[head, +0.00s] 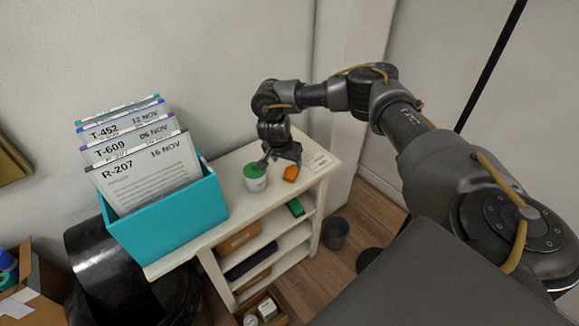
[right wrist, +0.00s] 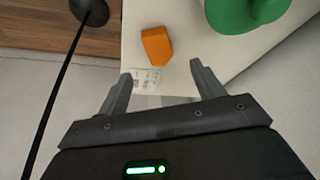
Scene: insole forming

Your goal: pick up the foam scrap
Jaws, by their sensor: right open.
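An orange block (head: 291,173), which I take to be the foam scrap, lies on the white shelf unit's top near its front edge. It also shows in the right wrist view (right wrist: 157,44), beyond the fingertips and roughly centred between them. The block is not touched by either finger there. My left gripper is not in view.
A teal box of labelled cards (head: 175,222) fills the shelf top's left end. A printed card (head: 318,161) lies right of the block. A dark bin (head: 335,232) stands on the floor.

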